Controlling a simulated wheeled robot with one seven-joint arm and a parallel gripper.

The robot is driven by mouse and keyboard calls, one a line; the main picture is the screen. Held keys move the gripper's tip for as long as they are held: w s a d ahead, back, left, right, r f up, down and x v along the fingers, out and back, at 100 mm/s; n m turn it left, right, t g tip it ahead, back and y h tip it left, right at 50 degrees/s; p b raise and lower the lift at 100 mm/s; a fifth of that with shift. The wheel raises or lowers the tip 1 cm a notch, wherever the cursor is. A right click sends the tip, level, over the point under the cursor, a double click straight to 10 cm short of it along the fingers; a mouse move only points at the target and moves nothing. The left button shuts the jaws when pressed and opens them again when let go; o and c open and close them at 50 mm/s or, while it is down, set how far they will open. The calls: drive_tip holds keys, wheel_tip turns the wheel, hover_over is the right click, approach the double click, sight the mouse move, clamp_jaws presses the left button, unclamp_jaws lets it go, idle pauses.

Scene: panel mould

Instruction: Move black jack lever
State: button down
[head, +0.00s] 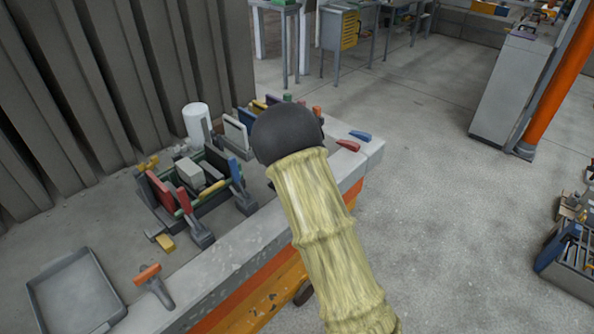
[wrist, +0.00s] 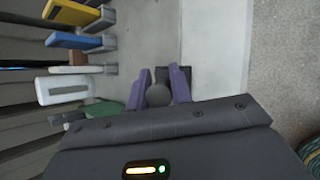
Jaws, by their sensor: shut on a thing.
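My gripper (wrist: 160,78) shows in the wrist view, with its two purple fingers closed around a dark rounded knob (wrist: 158,95). The knob appears to be the end of the black jack lever; a dark grey base shows just beyond it on the pale surface. How far the lever is tilted cannot be told. In the head view my own arm and its dark wrist end cover the gripper and the lever.
A grey tray (head: 75,295) and an orange-handled tool (head: 150,278) lie in front. A white cylinder (head: 197,125) stands by the ribbed wall. Open floor (head: 430,200) lies right.

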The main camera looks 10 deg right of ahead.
drive_tip(key=shift+f, duration=0.15)
drive_tip(key=c, duration=1.3)
unclamp_jaws()
drive_tip(key=shift+o, duration=0.2)
drive_tip(key=b+v, duration=0.2)
drive_tip(key=v, duration=1.5)
drive_tip(key=shift+s, duration=0.2)
